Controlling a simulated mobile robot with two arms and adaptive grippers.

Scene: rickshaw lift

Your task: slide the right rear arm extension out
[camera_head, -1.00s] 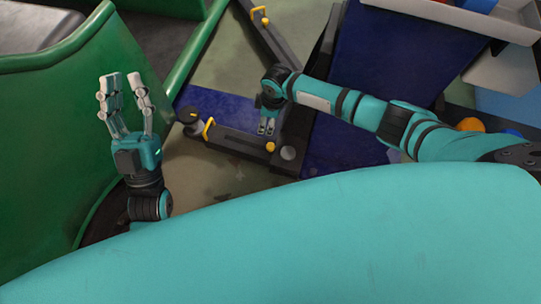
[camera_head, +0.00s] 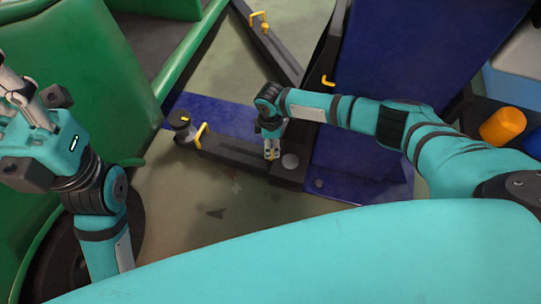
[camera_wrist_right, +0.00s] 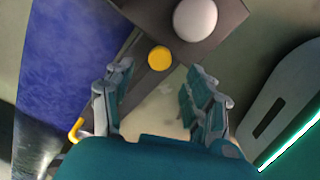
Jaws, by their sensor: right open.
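The near lift arm (camera_head: 240,150) is a dark bar low over the floor, running left from a pivot block with a grey round cap (camera_head: 290,161). It carries a yellow handle (camera_head: 201,134) and a round pad (camera_head: 183,121) at its left end. My right gripper (camera_head: 271,154) points down over the bar near the cap. In the right wrist view my right gripper (camera_wrist_right: 162,80) is open, with a yellow knob (camera_wrist_right: 159,58) between and beyond its fingers; contact is unclear. My left gripper (camera_head: 18,98) is at the left edge, partly cut off, away from the lift.
A second dark lift arm (camera_head: 268,45) with a yellow handle lies farther back. Green vehicle bodywork (camera_head: 70,80) fills the left side. An orange cylinder (camera_head: 502,125) is at the right. Floor (camera_head: 215,205) before the near arm is clear.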

